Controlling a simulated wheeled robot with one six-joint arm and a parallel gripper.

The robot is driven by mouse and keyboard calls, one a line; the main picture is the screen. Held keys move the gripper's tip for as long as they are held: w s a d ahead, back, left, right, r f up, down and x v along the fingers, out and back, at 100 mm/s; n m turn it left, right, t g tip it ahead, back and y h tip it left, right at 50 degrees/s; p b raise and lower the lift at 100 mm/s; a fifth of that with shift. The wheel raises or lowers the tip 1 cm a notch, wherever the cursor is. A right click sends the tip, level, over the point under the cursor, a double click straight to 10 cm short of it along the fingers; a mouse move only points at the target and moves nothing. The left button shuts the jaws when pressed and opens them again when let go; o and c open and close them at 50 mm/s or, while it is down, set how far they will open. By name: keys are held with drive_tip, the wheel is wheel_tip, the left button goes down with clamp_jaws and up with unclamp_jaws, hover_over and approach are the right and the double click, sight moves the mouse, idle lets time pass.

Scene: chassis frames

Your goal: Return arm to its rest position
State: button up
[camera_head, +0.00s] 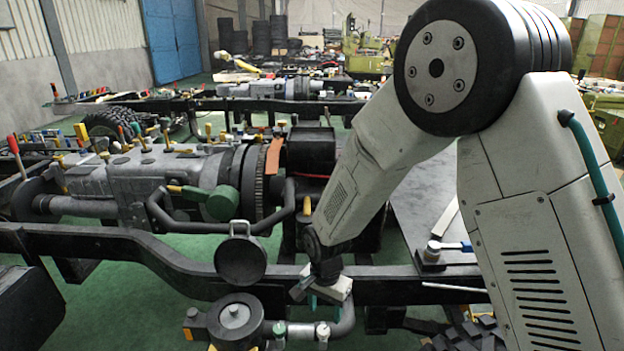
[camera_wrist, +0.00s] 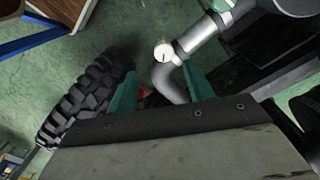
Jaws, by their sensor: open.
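My arm reaches in from the right in the head view, its elbow raised and its forearm slanting down to the left. My gripper (camera_head: 318,298) hangs at the lower end, in front of the dark chassis rail (camera_head: 420,287). In the wrist view, the two teal fingers of my gripper (camera_wrist: 160,86) stand apart with nothing held between them. A grey bent pipe (camera_wrist: 172,80) shows beyond the fingers; I cannot tell how far away it is.
A knobbly tyre (camera_wrist: 85,100) lies left of the fingers in the wrist view. A grey gearbox (camera_head: 150,180) sits on the frame at left. A round black part (camera_head: 240,258) stands left of my gripper. Green floor (camera_head: 120,310) is bare at lower left.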

drive_tip(key=s+d+r+n, duration=0.3)
drive_tip(key=s+d+r, duration=0.8)
drive_tip(key=s+r, duration=0.2)
drive_tip(key=s+d+r+n+t, duration=0.1)
drive_tip(key=s+d+r+n, duration=0.2)
drive_tip(key=s+d+r, duration=0.8)
wheel_tip(320, 180, up, 6)
drive_tip(key=shift+s+d+f+n+t, duration=0.1)
drive_tip(key=shift+s+d+n+t, duration=0.25)
drive_tip(key=shift+s, duration=0.8)
